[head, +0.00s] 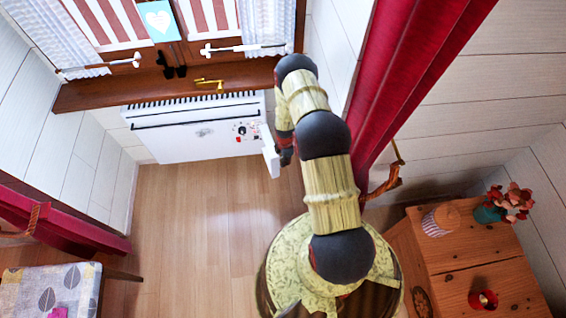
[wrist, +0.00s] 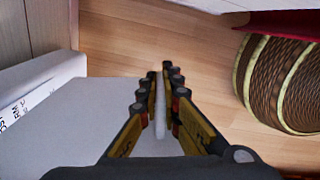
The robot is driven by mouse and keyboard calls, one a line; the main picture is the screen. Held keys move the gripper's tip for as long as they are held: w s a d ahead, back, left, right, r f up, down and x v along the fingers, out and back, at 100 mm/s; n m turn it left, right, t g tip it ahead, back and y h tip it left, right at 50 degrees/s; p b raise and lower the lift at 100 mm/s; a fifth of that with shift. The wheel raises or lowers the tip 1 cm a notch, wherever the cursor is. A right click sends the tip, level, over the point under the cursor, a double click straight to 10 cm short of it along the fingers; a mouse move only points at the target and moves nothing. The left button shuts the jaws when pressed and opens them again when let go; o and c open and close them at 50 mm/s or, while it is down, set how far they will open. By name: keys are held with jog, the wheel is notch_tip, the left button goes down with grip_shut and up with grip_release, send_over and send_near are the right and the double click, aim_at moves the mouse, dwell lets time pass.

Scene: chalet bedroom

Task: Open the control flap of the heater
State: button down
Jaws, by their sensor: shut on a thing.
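The white heater (head: 180,136) stands against the wall under the window sill. Its control panel (head: 243,131), with a dark dial and small red marks, is uncovered near its right end. The white flap (head: 271,152) stands swung out from the heater's right end. My gripper (head: 284,157) is at the flap's outer edge, mostly hidden by my arm in the head view. In the wrist view, my gripper (wrist: 161,75) is shut on the flap's thin edge, with fingers on both sides. The flap's broad face (wrist: 70,112) fills the lower left, beside the heater's printed front (wrist: 35,95).
A red curtain (head: 400,70) hangs right of my arm. A wooden cabinet (head: 465,255) with a flower pot (head: 489,214) stands at the lower right. A cloth-covered table (head: 50,290) is at the lower left. The wooden floor (head: 205,205) before the heater is clear.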

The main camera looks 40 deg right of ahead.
jog(key=shift+s, duration=0.2)
jog(key=c, duration=2.2)
grip_release()
jog(key=shift+o, duration=1.2)
jog(key=shift+w, duration=0.1)
jog(key=shift+w+r, duration=0.1)
notch_tip(320, 180, up, 12)
jog(key=shift+f, duration=0.1)
jog(key=shift+m, duration=0.3)
